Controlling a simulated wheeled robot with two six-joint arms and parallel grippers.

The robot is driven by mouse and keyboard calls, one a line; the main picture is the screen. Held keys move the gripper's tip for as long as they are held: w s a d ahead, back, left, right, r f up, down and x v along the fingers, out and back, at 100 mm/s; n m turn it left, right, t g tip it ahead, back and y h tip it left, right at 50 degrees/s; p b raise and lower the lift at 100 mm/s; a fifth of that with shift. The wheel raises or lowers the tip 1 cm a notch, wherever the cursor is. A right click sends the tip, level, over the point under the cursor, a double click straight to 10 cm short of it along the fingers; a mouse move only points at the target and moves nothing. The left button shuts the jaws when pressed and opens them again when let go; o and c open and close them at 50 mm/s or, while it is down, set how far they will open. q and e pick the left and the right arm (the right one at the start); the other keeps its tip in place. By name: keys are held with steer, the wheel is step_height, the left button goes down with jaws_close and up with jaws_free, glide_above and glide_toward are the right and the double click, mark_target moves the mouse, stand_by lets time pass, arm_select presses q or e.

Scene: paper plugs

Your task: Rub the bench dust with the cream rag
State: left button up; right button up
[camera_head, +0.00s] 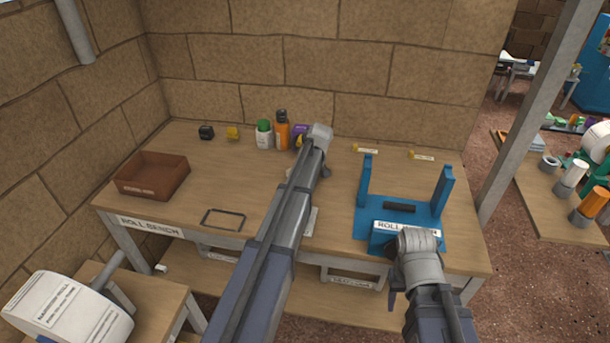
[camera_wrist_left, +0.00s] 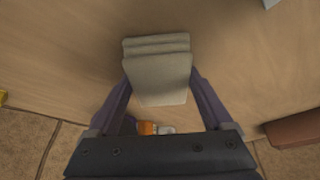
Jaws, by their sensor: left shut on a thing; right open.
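The cream rag (camera_wrist_left: 158,75) is a folded, greyish-cream cloth in the left wrist view. My left gripper (camera_wrist_left: 160,82) is shut on it, with a dark purple finger on each side. The wooden bench top (camera_wrist_left: 60,60) shows around the rag; I cannot tell whether the rag touches it. In the head view my left arm crosses the middle of the bench (camera_head: 250,180) and hides most of its gripper. I cannot clearly make out the dust. My right gripper (camera_head: 418,243) is open at the bench's front right edge, in front of the blue stand (camera_head: 365,215).
A brown tray (camera_head: 152,176) sits at the bench's left. A dark rectangular frame (camera_head: 223,219) lies near the front edge. A green-capped bottle (camera_head: 264,135) and an orange bottle (camera_head: 282,132) stand at the back wall. A white roll (camera_head: 68,308) is at lower left.

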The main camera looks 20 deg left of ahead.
mark_target(274, 175)
arm_select(q)
steer(key=shift+s+a, duration=0.15)
steer(key=shift+a, duration=0.55)
steer(key=shift+s+a, duration=0.15)
steer(key=shift+a, duration=0.55)
steer(key=shift+s+a, duration=0.15)
steer(key=shift+a, duration=0.75)
steer(key=shift+s+a, duration=0.15)
steer(key=shift+a, duration=0.7)
steer(key=shift+a, duration=0.1)
steer(key=shift+s+a, duration=0.15)
steer(key=shift+a, duration=0.65)
steer(key=shift+s+a, duration=0.15)
steer(key=shift+a, duration=0.6)
steer(key=shift+r, duration=0.1)
step_height(274, 175, up, 6)
steer(key=p, duration=0.6)
